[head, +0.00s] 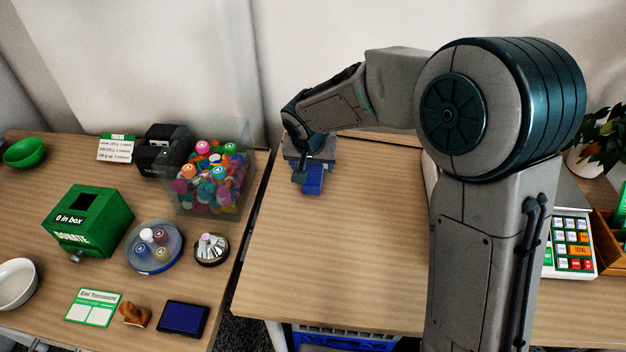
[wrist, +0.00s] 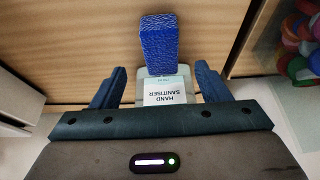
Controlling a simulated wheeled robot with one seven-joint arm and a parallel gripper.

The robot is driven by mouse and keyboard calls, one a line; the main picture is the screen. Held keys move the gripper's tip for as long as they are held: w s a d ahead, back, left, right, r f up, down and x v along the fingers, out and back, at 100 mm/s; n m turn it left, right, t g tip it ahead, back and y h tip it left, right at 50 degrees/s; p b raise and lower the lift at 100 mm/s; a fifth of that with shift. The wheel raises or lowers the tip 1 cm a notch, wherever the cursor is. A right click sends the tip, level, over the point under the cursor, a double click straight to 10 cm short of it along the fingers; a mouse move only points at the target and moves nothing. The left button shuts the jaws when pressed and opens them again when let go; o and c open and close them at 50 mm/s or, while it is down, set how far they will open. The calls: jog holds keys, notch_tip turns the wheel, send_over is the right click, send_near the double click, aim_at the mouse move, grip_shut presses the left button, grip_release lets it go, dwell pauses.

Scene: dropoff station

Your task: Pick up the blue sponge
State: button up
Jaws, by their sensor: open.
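The blue sponge (wrist: 159,43) is a textured blue block on the wooden table in the wrist view. It lies just beyond the fingertips, roughly centred between them. In the head view the blue sponge (head: 313,182) shows just below my gripper (head: 308,163), at the far left part of the right-hand table. In the wrist view my gripper (wrist: 161,70) is open, with one finger on each side and nothing clasped. A pale hand sanitiser item (wrist: 167,92) with a white label sits between the fingers, right against or very near the sponge; I cannot tell if they touch.
The left table holds a clear bin of colourful items (head: 213,170), a green donation box (head: 88,222), a round tray (head: 154,262) and a blue ink pad (head: 183,318). A gap separates the tables. The right table's front (head: 340,270) is clear. A cash register (head: 572,245) stands right.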

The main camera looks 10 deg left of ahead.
aim_at(313, 173)
jog(key=shift+x, duration=3.6)
jog(key=shift+w+a+r, duration=0.1)
jog(key=shift+w+a, duration=0.05)
jog(key=shift+c, duration=0.3)
jog(key=c, duration=1)
